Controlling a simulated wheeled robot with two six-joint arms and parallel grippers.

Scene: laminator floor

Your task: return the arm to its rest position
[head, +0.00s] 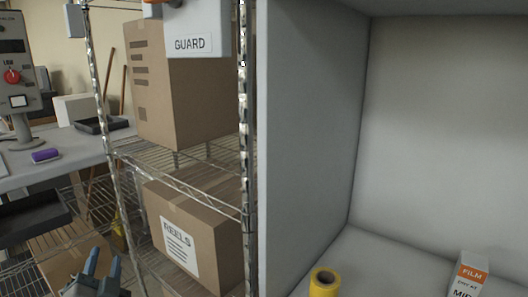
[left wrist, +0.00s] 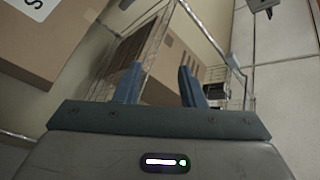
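My left gripper (head: 103,264) shows at the bottom left of the head view, in front of the wire shelving. Its two blue-grey fingers stand apart with nothing between them. In the left wrist view the same gripper (left wrist: 159,85) is open and empty, with the shelving and cardboard boxes beyond it. Most of my left arm is below the picture. My right gripper is in neither view.
A bench (head: 75,150) stands left.

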